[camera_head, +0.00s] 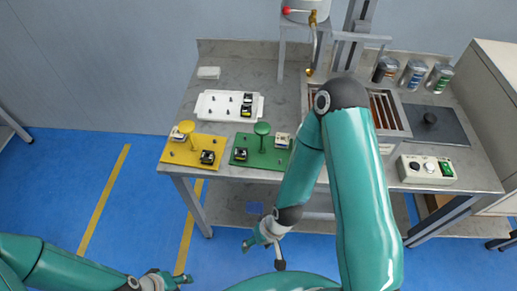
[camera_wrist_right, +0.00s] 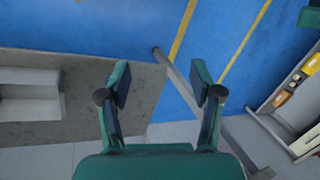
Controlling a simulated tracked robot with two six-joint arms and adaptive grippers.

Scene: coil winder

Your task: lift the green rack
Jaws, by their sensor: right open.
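The green rack (camera_head: 266,158) lies flat near the front edge of the grey workbench. It has a tall green round-topped handle (camera_head: 262,129) and holds small parts, one black and yellow and one whitish. My right gripper (camera_head: 263,255) hangs in front of the bench, below the bench top and apart from the rack. In the right wrist view my right gripper (camera_wrist_right: 161,80) is open with nothing between its fingers; the rack is not clearly seen there. My left gripper (camera_head: 176,281) is low at the bottom left, far from the rack; its finger opening is unclear.
A yellow rack (camera_head: 192,157) sits just left of the green one, and a white tray (camera_head: 215,106) lies behind them. My right arm passes close to the green rack's right side. A button box (camera_head: 426,170) and several cans (camera_head: 413,75) stand right.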

